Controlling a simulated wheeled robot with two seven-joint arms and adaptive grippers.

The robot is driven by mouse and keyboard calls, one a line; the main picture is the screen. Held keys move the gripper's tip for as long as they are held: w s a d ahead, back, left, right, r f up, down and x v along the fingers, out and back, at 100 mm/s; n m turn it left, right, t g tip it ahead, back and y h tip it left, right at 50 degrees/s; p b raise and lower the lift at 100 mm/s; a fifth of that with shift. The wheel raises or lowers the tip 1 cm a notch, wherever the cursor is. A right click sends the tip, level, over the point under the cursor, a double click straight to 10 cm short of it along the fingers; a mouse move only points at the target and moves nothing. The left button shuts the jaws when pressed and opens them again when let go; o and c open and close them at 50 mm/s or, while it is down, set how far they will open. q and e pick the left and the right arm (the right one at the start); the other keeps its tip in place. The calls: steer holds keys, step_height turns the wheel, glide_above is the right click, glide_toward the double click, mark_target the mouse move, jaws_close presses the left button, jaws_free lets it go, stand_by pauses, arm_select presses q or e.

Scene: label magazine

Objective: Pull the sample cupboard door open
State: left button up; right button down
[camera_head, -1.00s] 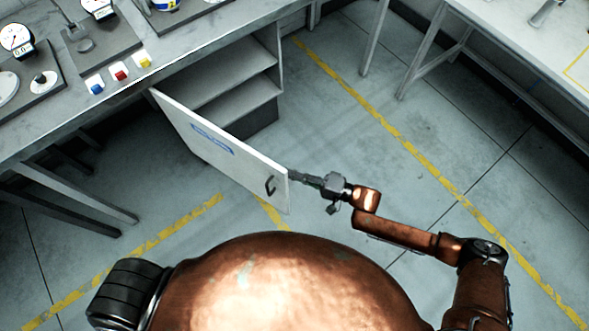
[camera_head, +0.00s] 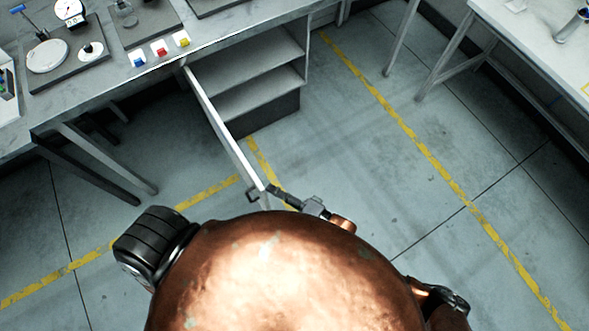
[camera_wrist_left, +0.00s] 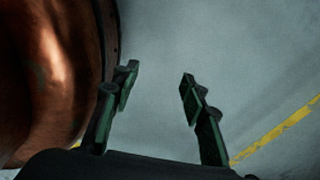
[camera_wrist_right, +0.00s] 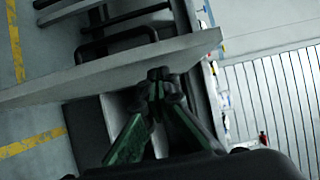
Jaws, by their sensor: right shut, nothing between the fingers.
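The sample cupboard door (camera_head: 222,130) stands swung well out from the cupboard (camera_head: 262,85), seen almost edge-on in the head view, with the shelves exposed. Its dark handle (camera_head: 253,195) is on the outer face near the free edge; it also shows in the right wrist view (camera_wrist_right: 118,38). My right gripper (camera_head: 272,190) is shut and empty at the door's free end, on the inner side, away from the handle. In the right wrist view its fingertips (camera_wrist_right: 160,76) are at the door panel (camera_wrist_right: 90,78) and seem to touch it. My left gripper (camera_wrist_left: 157,80) is open and empty above the floor.
The workbench (camera_head: 100,98) above the cupboard carries gauges and coloured buttons (camera_head: 160,48). A second table (camera_head: 520,35) stands at the right. The floor (camera_head: 400,180) between them is clear, with yellow lines. My body is close to the door's free end.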

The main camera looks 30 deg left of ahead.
arm_select(q)
steer(key=shift+r+p, duration=0.35)
steer(key=shift+r, duration=0.1)
arm_select(e)
steer(key=d, duration=1.1)
steer(key=shift+s+d, duration=0.2)
steer(key=shift+s, duration=0.05)
